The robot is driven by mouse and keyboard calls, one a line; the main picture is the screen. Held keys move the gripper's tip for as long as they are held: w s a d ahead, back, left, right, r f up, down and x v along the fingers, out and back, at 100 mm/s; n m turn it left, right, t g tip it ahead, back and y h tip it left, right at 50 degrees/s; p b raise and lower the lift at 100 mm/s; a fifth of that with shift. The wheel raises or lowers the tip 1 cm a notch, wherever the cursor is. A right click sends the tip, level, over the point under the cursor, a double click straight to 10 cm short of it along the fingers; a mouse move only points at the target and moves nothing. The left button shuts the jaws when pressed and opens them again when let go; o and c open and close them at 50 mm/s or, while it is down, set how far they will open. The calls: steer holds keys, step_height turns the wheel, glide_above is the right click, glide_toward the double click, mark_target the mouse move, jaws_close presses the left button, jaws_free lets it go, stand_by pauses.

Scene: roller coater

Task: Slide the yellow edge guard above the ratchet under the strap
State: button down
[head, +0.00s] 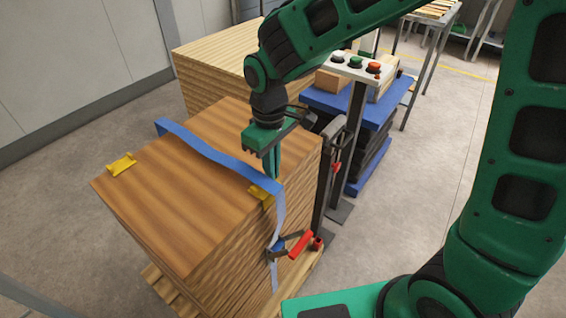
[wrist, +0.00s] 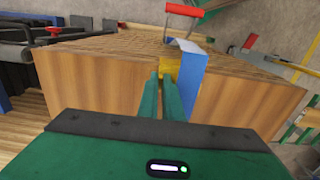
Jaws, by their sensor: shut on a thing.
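The yellow edge guard (head: 261,194) sits at the top edge of the board stack (head: 190,190), above the ratchet (head: 290,245) with its red handle. The blue strap (head: 205,150) waves over the top and hangs down past the edge. In the head view it appears to cross over part of the guard. My gripper (head: 272,172) points down behind the strap. In the wrist view, my gripper (wrist: 161,78) has its fingertips at the guard (wrist: 170,66), shut on it, with the strap (wrist: 190,80) just right. The exact contact is partly hidden.
A second yellow guard (head: 121,165) lies at the stack's left edge, clear of the strap. A dark post and a button panel (head: 355,66) stand close on the right. Another board stack (head: 215,55) is behind. The floor at left is clear.

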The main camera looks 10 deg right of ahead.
steer(key=shift+s+a, duration=0.35)
steer(key=shift+a, duration=0.05)
steer(key=c, duration=1.8)
jaws_free()
steer(key=shift+d, duration=0.15)
steer(key=shift+c, duration=0.2)
step_height(320, 180, up, 11)
steer(key=shift+w+f, duration=0.1)
steer(key=shift+f, duration=0.05)
